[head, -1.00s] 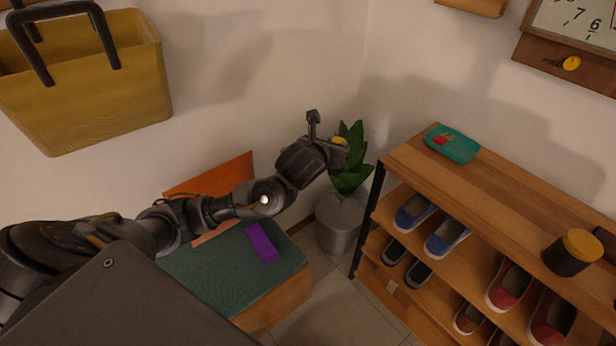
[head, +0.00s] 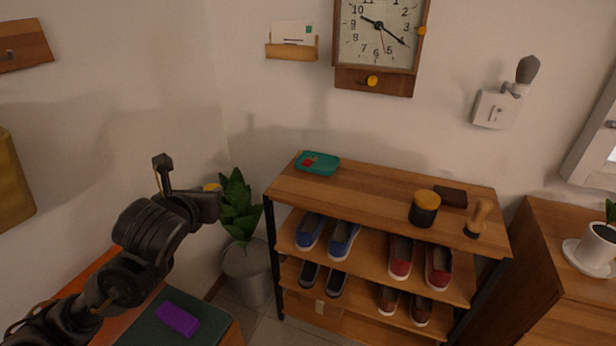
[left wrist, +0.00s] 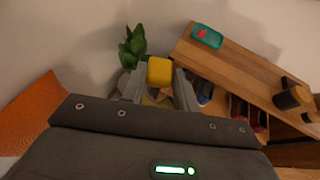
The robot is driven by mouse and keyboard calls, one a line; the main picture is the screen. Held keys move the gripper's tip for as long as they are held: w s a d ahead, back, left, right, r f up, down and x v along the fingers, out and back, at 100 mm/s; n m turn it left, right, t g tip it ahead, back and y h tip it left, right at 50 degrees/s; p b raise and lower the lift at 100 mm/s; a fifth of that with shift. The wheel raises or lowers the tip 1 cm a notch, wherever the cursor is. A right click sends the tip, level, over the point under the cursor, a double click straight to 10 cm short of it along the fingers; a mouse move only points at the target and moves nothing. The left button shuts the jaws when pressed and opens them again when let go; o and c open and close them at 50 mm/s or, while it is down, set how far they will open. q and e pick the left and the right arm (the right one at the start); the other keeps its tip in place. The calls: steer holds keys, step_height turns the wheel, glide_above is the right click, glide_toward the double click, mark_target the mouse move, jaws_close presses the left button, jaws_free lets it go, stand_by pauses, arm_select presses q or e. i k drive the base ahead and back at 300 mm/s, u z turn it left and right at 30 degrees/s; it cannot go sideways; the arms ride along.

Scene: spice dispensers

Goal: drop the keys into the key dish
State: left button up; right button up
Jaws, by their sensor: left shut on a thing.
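My left gripper (head: 207,202) is held in the air left of the shoe rack, in front of a potted plant. It is shut on a yellow thing (head: 212,187), which looks like the key fob. In the left wrist view the yellow block (left wrist: 159,71) sits between the two grey fingers (left wrist: 160,88); any keys below it are hard to make out. A teal dish (head: 325,168) with a small red mark or item in it lies on the left end of the rack top. It also shows in the left wrist view (left wrist: 214,43), apart from the gripper. My right gripper is out of view.
The shoe rack (head: 375,192) holds several shoes. A yellow-lidded dark jar (head: 424,212), a dark box (head: 450,196) and a brush (head: 478,219) stand on its right. A clock (head: 378,38) and letter holder (head: 291,51) hang above. The rack top's middle is clear.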

mark_target(313, 162)
steer(key=u, duration=0.2)
steer(key=k, duration=0.15)
steer(key=z, duration=0.85)
steer(key=i, duration=0.7)
steer(key=z, duration=0.1)
